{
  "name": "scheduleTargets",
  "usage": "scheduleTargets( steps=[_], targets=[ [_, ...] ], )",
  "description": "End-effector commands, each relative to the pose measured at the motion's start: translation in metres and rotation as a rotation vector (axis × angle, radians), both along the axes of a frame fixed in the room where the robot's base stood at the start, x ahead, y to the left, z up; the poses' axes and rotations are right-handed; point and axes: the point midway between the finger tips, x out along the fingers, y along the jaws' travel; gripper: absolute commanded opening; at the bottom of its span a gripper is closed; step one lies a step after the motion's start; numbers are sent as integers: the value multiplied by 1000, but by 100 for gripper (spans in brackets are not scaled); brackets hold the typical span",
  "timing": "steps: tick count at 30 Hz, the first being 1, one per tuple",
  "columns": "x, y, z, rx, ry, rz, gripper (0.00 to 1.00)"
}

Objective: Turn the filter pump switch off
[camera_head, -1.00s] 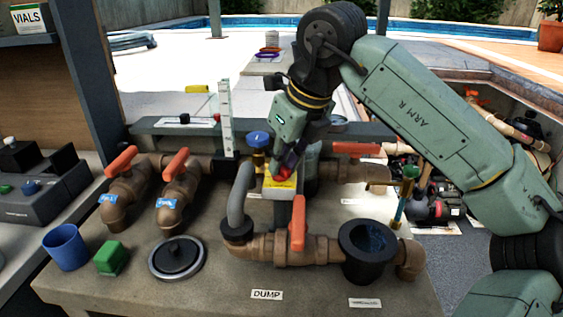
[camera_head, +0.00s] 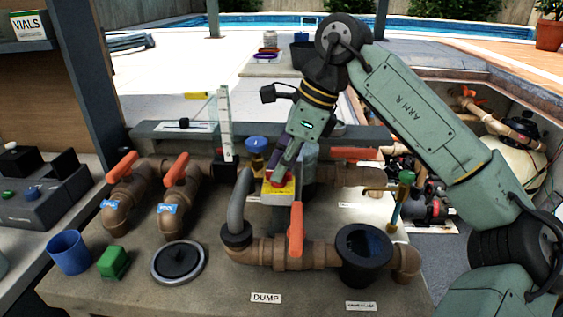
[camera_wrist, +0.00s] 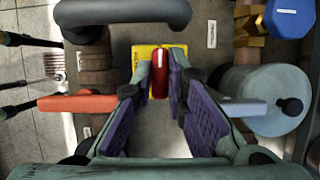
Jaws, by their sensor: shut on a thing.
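The filter pump switch is a red knob (camera_wrist: 159,80) with a white line, on a yellow plate (camera_wrist: 146,51). In the wrist view the knob sits between my gripper's (camera_wrist: 160,72) purple-padded fingers, which are closed in on it. In the head view my gripper (camera_head: 282,174) points down at the yellow plate (camera_head: 279,194) on top of the box behind the pipework. There the fingers hide most of the knob. No on or off marking can be read.
An orange valve handle (camera_head: 296,229) stands upright just in front of the switch. A blue valve knob (camera_head: 257,144) and grey bent pipe (camera_head: 238,205) are close on its left. A black cup-like fitting (camera_head: 365,253) is at front right.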

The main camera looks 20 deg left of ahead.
Motion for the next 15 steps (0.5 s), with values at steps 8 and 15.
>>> scheduleTargets(
  steps=[8, 15],
  targets=[
    [1, 0, 0, 0, 0, 38, 0],
    [0, 0, 0, -1, -1, 40, 0]
  ],
)
